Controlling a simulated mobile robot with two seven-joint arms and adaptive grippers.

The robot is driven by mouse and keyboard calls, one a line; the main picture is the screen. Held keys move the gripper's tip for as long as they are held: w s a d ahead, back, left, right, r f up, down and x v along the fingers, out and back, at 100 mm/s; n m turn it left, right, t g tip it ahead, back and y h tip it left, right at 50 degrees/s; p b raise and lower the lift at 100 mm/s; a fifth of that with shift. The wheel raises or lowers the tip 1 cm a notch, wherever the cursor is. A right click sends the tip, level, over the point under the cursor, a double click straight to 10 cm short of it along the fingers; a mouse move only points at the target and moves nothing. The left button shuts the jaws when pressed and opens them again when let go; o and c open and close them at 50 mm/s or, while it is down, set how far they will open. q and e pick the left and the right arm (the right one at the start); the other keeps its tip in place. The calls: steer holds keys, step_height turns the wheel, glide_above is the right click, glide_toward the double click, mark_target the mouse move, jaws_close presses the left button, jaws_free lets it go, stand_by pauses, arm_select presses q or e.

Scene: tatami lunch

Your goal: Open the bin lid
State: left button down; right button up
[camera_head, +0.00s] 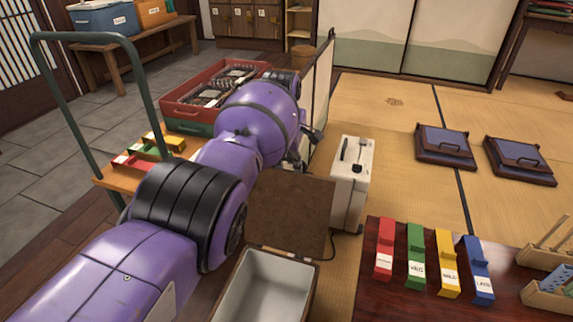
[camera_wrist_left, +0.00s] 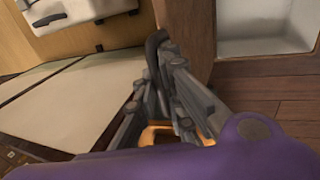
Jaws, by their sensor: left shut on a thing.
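The bin (camera_head: 307,308) is a wooden box with a pale inner lining at the bottom middle of the head view. Its brown lid (camera_head: 290,210) stands raised at the back, and the inside of the bin is open to view. My left arm reaches over from the left. In the wrist view my left gripper (camera_wrist_left: 160,62) is shut at the edge of the lid (camera_wrist_left: 190,25), with the bin's pale inside (camera_wrist_left: 262,25) beyond. The exact contact at the fingertips is partly hidden. My right gripper is not in view.
A white case (camera_head: 352,185) stands close behind the lid on the right. A dark table (camera_head: 395,290) holds several coloured, labelled boxes. A cart with a green handle (camera_head: 50,90) and a red crate (camera_head: 185,108) stand left.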

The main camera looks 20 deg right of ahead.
arm_select(q)
steer(key=shift+s+d, duration=0.2)
steer(key=shift+d, duration=0.1)
steer(key=c, duration=1.9)
jaws_free()
steer(key=shift+o, duration=0.3)
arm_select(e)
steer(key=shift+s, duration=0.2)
arm_select(q)
steer(key=shift+s+f, duration=0.1)
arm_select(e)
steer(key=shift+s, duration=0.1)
arm_select(q)
steer(key=shift+r, duration=0.65)
steer(key=v, duration=1.1)
steer(key=shift+a+r, duration=0.15)
steer(key=shift+a, duration=0.25)
